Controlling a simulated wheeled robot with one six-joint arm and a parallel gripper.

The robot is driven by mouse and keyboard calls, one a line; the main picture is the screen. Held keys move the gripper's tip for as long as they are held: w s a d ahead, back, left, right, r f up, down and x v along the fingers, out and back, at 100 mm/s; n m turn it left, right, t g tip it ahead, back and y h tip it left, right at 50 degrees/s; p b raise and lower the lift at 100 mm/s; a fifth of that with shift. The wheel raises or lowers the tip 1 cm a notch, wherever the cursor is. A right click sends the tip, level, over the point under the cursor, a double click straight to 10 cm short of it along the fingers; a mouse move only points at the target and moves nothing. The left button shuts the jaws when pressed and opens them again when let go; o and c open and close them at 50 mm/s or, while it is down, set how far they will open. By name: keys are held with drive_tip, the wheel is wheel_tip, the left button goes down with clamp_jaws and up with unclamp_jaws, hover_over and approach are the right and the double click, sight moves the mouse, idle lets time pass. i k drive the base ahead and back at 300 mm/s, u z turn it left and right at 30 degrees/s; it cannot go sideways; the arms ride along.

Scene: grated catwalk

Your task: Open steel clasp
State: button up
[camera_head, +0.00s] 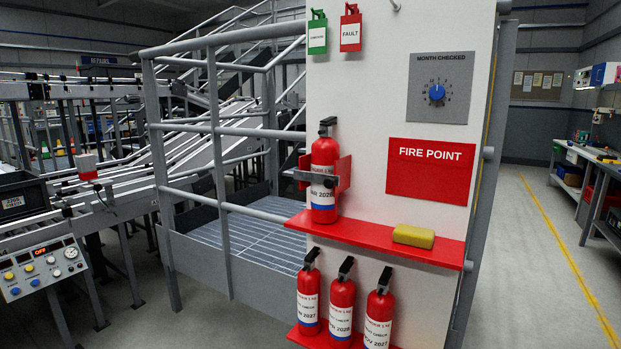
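A grey steel clasp (309,177) runs across the front of a red fire extinguisher (324,200). The extinguisher stands upright on the upper red shelf (375,239) against a red bracket (343,172). The clasp looks closed around the extinguisher's body, and its left end sticks out past the side. Its hinge and catch are too small to make out. My gripper is not in this view.
Three more extinguishers (341,308) stand on a lower red shelf. A yellow sponge-like block (413,236) lies on the upper shelf. Railings (218,130) stand at left; floor is clear at right.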

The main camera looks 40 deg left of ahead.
sight(329, 181)
drive_tip(key=u, duration=0.75)
drive_tip(key=i, duration=0.9)
drive_tip(key=u, duration=0.85)
